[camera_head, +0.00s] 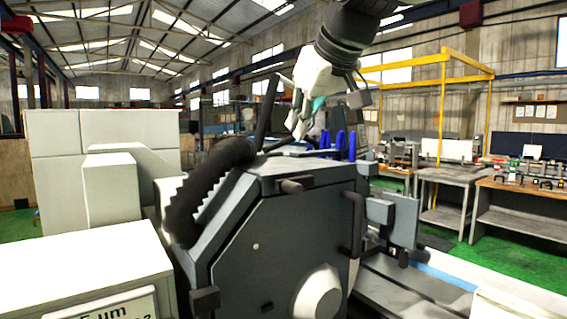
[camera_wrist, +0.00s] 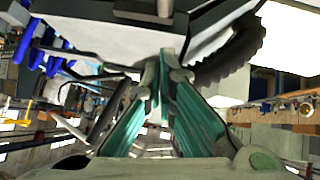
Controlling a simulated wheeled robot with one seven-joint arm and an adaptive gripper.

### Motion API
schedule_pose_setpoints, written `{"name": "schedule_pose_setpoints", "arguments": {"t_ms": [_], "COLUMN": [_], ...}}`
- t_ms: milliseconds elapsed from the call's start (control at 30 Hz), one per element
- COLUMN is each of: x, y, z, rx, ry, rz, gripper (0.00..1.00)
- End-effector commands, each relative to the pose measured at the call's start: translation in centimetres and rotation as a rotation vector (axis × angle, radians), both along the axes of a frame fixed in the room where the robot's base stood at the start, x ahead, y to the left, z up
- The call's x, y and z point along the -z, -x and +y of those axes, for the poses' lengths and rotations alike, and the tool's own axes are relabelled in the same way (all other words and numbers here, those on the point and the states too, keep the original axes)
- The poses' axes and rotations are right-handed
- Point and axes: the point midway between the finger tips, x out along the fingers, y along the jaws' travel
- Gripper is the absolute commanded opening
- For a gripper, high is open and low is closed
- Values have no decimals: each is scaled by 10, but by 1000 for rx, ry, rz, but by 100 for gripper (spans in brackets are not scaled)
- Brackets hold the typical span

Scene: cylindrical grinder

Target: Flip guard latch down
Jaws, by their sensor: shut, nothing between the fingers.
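The grinder's dark grey guard housing (camera_head: 285,230) fills the middle of the head view. A dark flat lever (camera_head: 266,112), possibly the guard latch, stands up and slightly tilted behind the housing's top. I cannot confirm that it is the latch. My gripper (camera_head: 301,131) is just right of this lever, above the housing's top, pointing down. In the wrist view my gripper (camera_wrist: 164,62) has its green-padded fingers together at the tips, with nothing between them. The housing (camera_wrist: 120,38) lies beyond the tips there. I cannot tell whether the fingers touch anything.
A black ribbed hose (camera_head: 205,185) curves up left of the housing. Blue upright parts (camera_head: 338,144) stand right of my gripper; they also show in the wrist view (camera_wrist: 42,50). A dark handle (camera_head: 292,185) juts from the housing. Benches (camera_head: 520,195) stand farther right.

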Motion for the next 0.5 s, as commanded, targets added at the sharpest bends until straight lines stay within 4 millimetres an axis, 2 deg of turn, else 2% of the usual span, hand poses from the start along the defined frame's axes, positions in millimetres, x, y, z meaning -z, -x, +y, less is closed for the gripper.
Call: {"name": "schedule_pose_setpoints", "arguments": {"t_ms": [300, 500], "x": [44, 69], "y": [-40, -42], "z": [18, 12], "rx": [-1, 0], "ry": [1, 1], "rz": [3, 2], "gripper": [0, 0]}}
